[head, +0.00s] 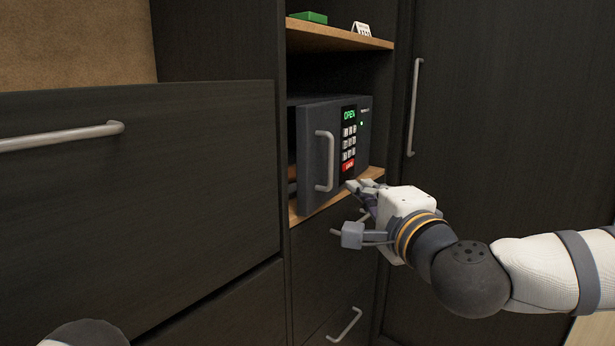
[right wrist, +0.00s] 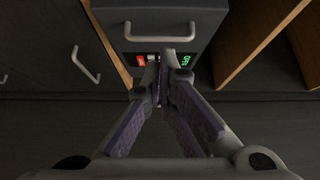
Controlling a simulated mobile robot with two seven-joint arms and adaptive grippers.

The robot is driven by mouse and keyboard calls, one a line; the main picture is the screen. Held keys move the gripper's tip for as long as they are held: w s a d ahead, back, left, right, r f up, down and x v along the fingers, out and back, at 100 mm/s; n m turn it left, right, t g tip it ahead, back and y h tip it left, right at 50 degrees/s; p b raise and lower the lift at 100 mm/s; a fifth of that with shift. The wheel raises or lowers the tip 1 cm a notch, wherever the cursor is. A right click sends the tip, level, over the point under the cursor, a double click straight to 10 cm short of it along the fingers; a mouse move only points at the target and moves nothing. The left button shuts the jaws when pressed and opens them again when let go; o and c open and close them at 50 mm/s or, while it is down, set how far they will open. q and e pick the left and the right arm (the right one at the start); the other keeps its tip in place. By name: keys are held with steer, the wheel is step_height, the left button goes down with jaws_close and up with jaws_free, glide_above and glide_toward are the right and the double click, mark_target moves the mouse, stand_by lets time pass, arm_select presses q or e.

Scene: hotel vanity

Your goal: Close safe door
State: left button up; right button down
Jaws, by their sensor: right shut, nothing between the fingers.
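The grey safe (head: 316,125) sits on a wooden shelf in the cabinet; its display reads OPEN in green. Its door carries a vertical handle (head: 325,160) and a keypad (head: 348,140) with a red key at the bottom. The door stands ajar, with a dark gap along its left edge. My right gripper (head: 355,187) is shut and empty, just in front of the door's lower right part. In the right wrist view its fingertips (right wrist: 161,76) cover the middle of the keypad, beside the handle (right wrist: 160,31); I cannot tell whether they touch. My left gripper is out of view.
A large drawer front (head: 140,190) projects at the left with a bar handle (head: 62,137). A green box (head: 310,17) and a small white sign (head: 361,29) are on the upper shelf (head: 330,37). A tall door handle (head: 413,108) is to the right of the safe.

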steer(key=x, duration=1)
steer(key=shift+w+d+f, duration=0.1)
steer(key=shift+w+f, duration=0.1)
steer(key=a, duration=0.1)
steer(key=w+a, duration=0.1)
steer(key=a, duration=0.1)
steer(key=shift+w+a+r, duration=0.1)
steer(key=shift+w+a, duration=0.15)
steer(key=shift+w, duration=0.05)
